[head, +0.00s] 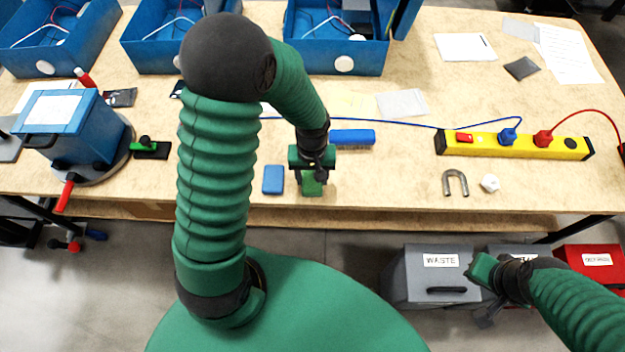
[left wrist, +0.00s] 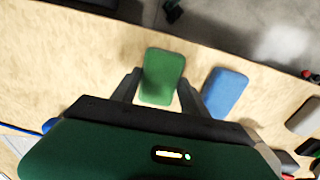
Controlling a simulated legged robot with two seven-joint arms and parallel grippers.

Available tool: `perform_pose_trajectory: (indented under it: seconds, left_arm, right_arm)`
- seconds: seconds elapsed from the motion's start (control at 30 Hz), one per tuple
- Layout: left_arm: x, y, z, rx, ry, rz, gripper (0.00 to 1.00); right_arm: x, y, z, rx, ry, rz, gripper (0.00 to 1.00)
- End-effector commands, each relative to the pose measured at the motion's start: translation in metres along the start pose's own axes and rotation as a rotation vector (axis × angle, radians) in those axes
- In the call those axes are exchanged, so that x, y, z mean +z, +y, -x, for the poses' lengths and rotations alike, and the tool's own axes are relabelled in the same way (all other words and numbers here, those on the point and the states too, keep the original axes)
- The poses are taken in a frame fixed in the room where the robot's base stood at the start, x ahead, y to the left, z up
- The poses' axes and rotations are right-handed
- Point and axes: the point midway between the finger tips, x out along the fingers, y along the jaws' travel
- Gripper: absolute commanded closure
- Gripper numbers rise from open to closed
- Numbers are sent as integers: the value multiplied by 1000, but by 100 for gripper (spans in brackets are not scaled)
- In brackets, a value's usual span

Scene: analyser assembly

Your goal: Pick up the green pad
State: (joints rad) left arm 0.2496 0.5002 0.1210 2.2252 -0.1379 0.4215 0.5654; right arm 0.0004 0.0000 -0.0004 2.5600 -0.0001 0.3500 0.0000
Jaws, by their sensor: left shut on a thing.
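The green pad (head: 311,189) is at my left gripper (head: 313,176), near the front edge of the table in the head view. In the left wrist view the green pad (left wrist: 164,72) lies between the two dark fingers, with its far end sticking out beyond them. The left gripper is shut on it. I cannot tell whether the pad touches the table or is just above it. My right gripper (head: 481,274) is at the lower right of the head view, in front of the table and away from the pad; its jaws are too unclear to read.
A blue pad (head: 273,180) lies just left of the green one, and a blue brush-like block (head: 352,137) lies behind. A yellow power strip (head: 515,145), a metal U-shaped piece (head: 455,183) and a white knob (head: 490,183) are to the right. Blue boxes (head: 335,58) stand at the back.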

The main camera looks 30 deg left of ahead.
Motion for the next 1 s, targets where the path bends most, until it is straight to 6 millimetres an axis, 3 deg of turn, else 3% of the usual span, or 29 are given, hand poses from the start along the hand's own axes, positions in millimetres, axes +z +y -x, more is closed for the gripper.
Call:
perform_pose_trajectory:
  seconds: [0.07, 0.37, 0.67, 1.0]
  left_arm:
    - [0, -2, -1, -1, -2, 2, 86]
    - [1, -1, 1, -6, -2, 4, 87]
    - [0, 0, 38, -1, 3, 3, 87]
    - [15, -79, 43, -3, 0, 11, 87]
  right_arm:
    - [0, 0, 0, 0, 0, 1, 100]
    - [0, 0, 0, 0, 0, 1, 100]
    - [-2, 0, 7, 0, 0, 1, 100]
    - [-2, 0, 7, 0, 0, 1, 100]
